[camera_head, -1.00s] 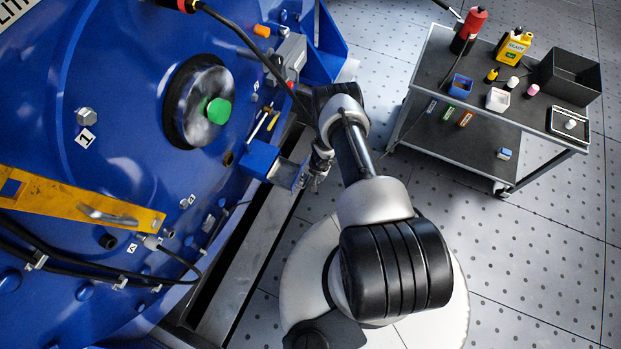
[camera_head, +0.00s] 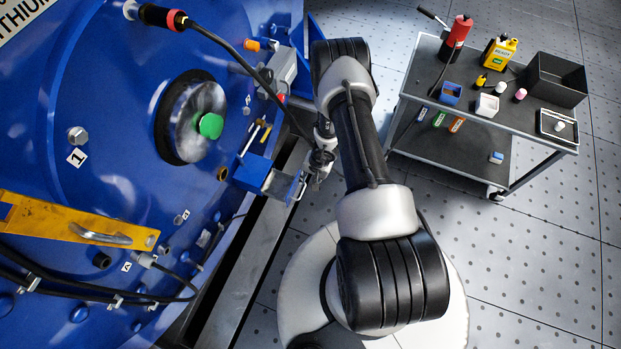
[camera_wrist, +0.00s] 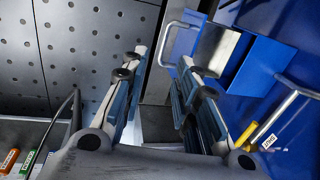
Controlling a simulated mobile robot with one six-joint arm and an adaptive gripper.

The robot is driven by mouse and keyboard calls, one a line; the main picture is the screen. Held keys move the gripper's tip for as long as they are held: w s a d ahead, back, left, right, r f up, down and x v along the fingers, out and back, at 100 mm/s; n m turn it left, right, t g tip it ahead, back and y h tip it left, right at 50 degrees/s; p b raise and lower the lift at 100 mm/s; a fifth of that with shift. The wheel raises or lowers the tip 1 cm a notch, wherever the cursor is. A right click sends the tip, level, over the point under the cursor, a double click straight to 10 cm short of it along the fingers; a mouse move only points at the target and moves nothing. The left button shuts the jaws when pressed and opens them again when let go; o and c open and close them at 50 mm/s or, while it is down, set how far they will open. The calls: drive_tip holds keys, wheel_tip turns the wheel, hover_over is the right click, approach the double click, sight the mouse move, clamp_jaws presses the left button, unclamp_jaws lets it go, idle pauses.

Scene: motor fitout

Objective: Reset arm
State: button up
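My gripper (camera_wrist: 158,68) shows in the wrist view with its two fingers apart and nothing between them, so it is open and empty. In the head view it is small and dark (camera_head: 317,168), partly hidden by my arm, close to the small blue holder (camera_head: 281,186) on the side of the blue motor (camera_head: 120,120). In the wrist view a blue box-like part with a metal handle (camera_wrist: 176,42) is just beyond and right of the fingers. I cannot tell whether the gripper touches it. My arm is bent, its elbow raised toward the upper middle of the head view.
The motor face carries a green-capped hub (camera_head: 210,126) and a yellow bar (camera_head: 75,222). A black cable (camera_head: 240,62) runs down toward my gripper. A grey cart (camera_head: 470,115) with bottles, small boxes and a black bin stands right. The floor between cart and base is clear.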

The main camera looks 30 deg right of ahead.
idle(0.5)
